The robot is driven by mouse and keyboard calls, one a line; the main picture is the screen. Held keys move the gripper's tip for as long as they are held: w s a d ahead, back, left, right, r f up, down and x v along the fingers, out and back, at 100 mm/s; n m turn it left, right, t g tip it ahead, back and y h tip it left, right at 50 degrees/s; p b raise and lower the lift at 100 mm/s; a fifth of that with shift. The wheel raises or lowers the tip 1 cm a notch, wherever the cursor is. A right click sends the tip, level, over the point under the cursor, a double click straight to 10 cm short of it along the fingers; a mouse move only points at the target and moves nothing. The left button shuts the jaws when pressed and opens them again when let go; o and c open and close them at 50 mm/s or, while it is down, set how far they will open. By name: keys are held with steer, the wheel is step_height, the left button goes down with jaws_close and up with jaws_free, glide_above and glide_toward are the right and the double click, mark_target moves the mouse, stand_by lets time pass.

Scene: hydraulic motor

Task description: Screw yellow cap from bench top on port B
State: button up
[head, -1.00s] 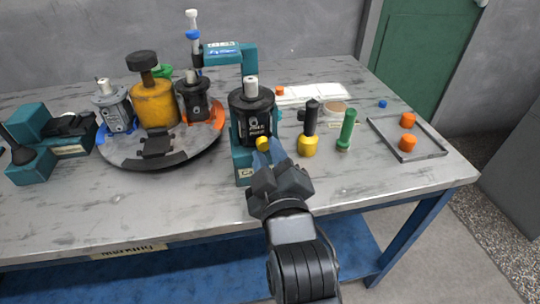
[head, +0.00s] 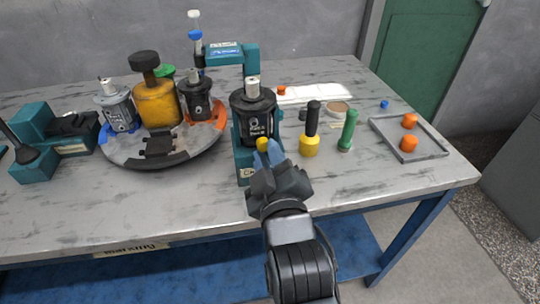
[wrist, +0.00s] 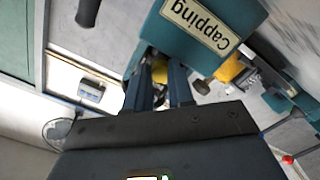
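A black motor (head: 254,116) with a white-topped post stands upright in the teal capping stand (head: 243,168). The yellow cap (head: 263,144) is at the front of the motor's lower body. My gripper (head: 266,150) is right at it, with its blue fingers around the cap. In the wrist view the cap (wrist: 160,71) shows between the tips of my two fingers (wrist: 161,80), which stand apart. I cannot tell whether they press on it. The port behind the cap is hidden, so its seating does not show. The capping label (wrist: 201,27) is close beside the fingers.
To the right stand a black-and-yellow tool (head: 311,132), a green one (head: 348,132) and a tray (head: 428,149) with orange caps. The bench front is clear.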

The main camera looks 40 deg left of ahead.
steer(key=shift+o, duration=1.1)
steer(key=shift+s+a+r+y, duration=0.15)
steer(key=shift+s+a+r, duration=0.1)
steer(key=shift+r, duration=0.2)
steer(key=shift+s+a+r+y, duration=0.15)
steer(key=shift+a+r, duration=0.1)
steer(key=shift+r, duration=0.15)
steer(key=shift+s+d, duration=0.1)
steer(key=shift+d, duration=0.05)
steer(key=shift+s+d+f, duration=0.25)
steer(key=shift+s+d, duration=0.1)
steer(key=shift+d, duration=0.4)
steer(key=shift+s+d+f, duration=0.2)
steer(key=shift+s+d, duration=0.15)
steer(key=shift+d, duration=0.35)
steer(key=shift+o, duration=0.3)
steer(key=o, duration=0.5)
